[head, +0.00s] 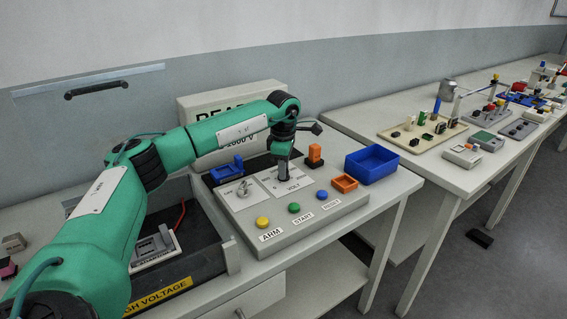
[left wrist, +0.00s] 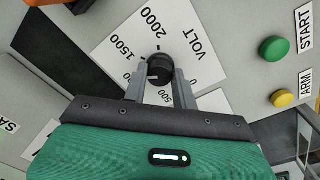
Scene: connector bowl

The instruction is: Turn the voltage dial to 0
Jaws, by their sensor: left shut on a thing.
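The voltage dial is a round black knob (left wrist: 157,67) on a white VOLT plate (left wrist: 118,45) marked 2000, 1500, 500 and 0; other marks are covered by my fingers. My left gripper (left wrist: 160,82) comes down on the knob from above, its two grey fingers shut on it, one on each side. In the head view the left gripper (head: 283,178) stands over the VOLT plate (head: 296,181) on the sloping grey panel (head: 330,205) and hides most of the knob. I cannot read the pointer's setting for sure. My right gripper is not in view.
Yellow ARM (head: 262,222), green START (head: 294,208) and blue RESET (head: 322,195) buttons line the panel's front. A second dial (head: 242,190) sits left. An orange block (head: 315,155) and blue bin (head: 371,164) stand to the right. A dark tray (head: 205,262) lies left of the panel.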

